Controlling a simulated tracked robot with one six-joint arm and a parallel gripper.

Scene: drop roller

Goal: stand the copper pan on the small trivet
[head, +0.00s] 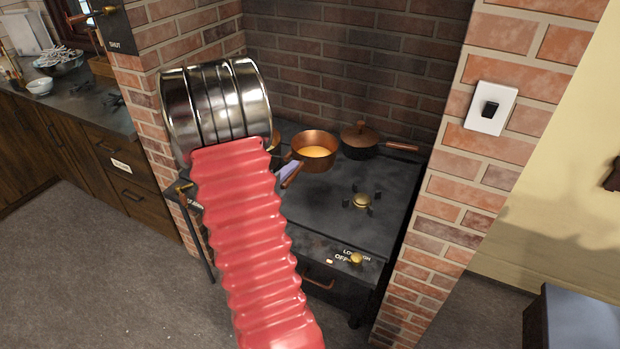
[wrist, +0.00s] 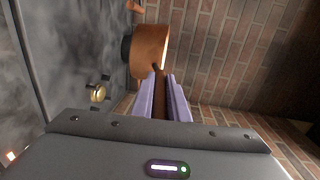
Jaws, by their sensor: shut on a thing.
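My gripper (head: 290,171) has pale purple fingers, mostly hidden behind my red arm in the head view. In the wrist view my gripper (wrist: 162,96) is shut on the handle, with the pan (wrist: 150,50) beyond the fingertips. The small trivet (head: 361,201), short black prongs around a brass burner, is bare at the stove's front right. I cannot tell whether the pan touches the stove.
Brick walls close in the stove at the back and sides. A brass knob (head: 356,259) is on the front. The stove top around the small trivet is clear.

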